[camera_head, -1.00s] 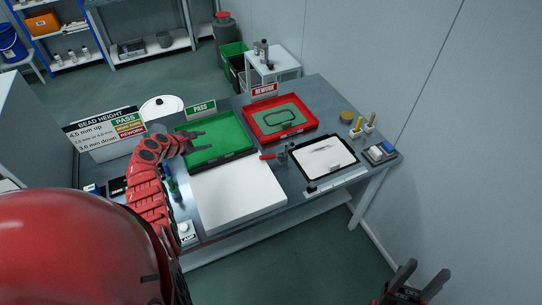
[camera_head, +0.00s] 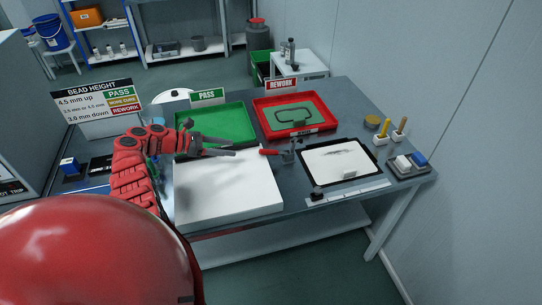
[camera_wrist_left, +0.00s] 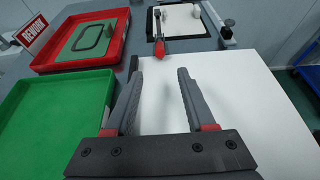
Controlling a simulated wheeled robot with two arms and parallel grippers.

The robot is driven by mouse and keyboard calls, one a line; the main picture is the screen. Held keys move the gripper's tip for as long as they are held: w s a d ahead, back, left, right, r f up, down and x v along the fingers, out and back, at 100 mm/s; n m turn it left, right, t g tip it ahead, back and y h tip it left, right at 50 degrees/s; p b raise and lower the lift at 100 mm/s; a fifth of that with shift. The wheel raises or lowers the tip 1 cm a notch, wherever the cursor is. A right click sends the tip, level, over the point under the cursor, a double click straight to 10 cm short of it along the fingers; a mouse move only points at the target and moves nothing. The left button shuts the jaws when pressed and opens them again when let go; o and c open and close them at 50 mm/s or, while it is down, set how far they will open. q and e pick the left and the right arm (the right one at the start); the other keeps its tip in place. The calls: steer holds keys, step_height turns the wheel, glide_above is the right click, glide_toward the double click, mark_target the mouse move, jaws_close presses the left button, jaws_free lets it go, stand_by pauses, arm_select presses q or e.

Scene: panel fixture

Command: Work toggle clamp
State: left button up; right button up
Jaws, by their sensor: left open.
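The toggle clamp (camera_head: 289,156) stands on the table beside the white panel, with its red handle (camera_head: 270,152) pointing left toward my left gripper. In the left wrist view the red handle (camera_wrist_left: 159,47) shows ahead of the fingers, roughly in line with the gap between them. My left gripper (camera_head: 232,148) is open and empty, above the back edge of the white block, a short way left of the handle and apart from it. The wrist view shows the same open fingers (camera_wrist_left: 160,75). My right gripper is out of view.
A white block (camera_head: 228,192) fills the front of the table. The green PASS tray (camera_head: 245,117) is empty; the red REWORK tray (camera_head: 328,128) holds a green panel with a dark loop. A black-framed white sheet (camera_head: 343,160) lies right of the clamp.

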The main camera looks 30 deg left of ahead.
mark_target(277, 153)
arm_select(q)
steer(key=b+x, duration=0.2)
steer(key=x, duration=1.3)
steer(key=shift+w+f, duration=0.2)
steer(key=shift+w, duration=0.05)
jaws_close()
stand_by(0.6)
